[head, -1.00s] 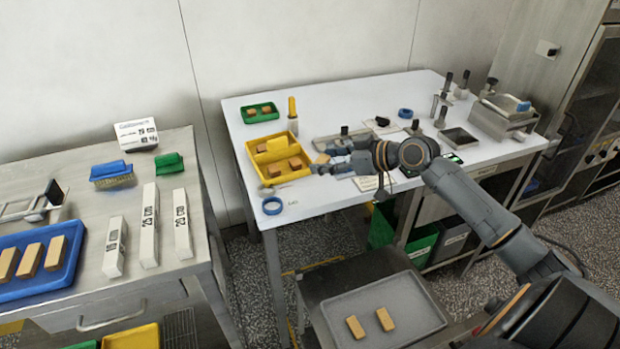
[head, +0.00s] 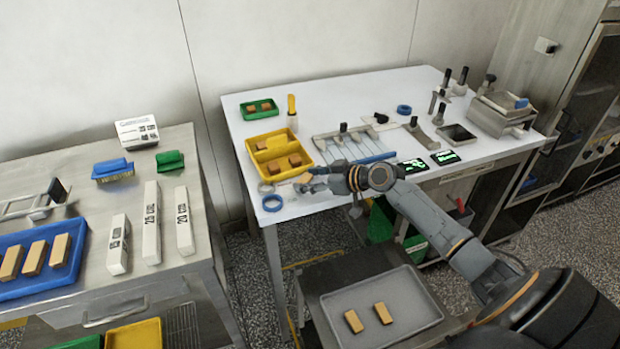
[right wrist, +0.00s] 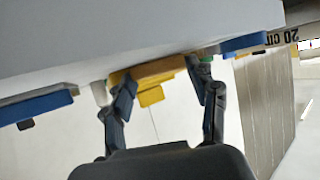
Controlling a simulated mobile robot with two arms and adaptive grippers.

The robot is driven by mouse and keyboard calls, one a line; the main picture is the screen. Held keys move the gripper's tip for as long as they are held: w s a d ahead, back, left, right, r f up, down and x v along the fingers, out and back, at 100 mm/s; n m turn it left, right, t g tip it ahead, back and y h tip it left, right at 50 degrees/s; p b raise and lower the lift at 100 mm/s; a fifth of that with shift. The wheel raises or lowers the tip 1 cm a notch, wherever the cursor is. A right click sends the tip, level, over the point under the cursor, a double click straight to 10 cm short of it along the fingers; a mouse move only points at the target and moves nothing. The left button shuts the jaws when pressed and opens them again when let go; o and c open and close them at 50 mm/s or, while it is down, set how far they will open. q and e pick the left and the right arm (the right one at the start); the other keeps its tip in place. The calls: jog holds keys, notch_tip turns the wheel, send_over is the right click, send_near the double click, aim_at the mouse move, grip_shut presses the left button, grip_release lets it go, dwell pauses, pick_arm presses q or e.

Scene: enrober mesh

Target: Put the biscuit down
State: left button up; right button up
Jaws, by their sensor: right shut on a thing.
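My right gripper (head: 306,184) is shut on a tan biscuit (head: 303,178) over the front left part of the white table (head: 340,205). In the right wrist view the biscuit (right wrist: 160,71) sits between the two fingers (right wrist: 165,95), close to the white table's edge. I cannot tell whether the biscuit touches the table. The yellow tray (head: 257,172), divided into compartments with biscuits in it, lies just behind and left of the gripper. My left gripper is out of view.
A rack of tools (head: 343,128) and two dark displays (head: 445,157) lie to the right. A green tray (head: 246,112) stands behind. A grey tray (head: 410,284) with two biscuits is lower, in front.

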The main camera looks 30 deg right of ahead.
jog(key=shift+f, duration=0.2)
jog(key=o, duration=0.9)
jog(key=shift+r, duration=0.1)
jog(key=shift+r, duration=0.1)
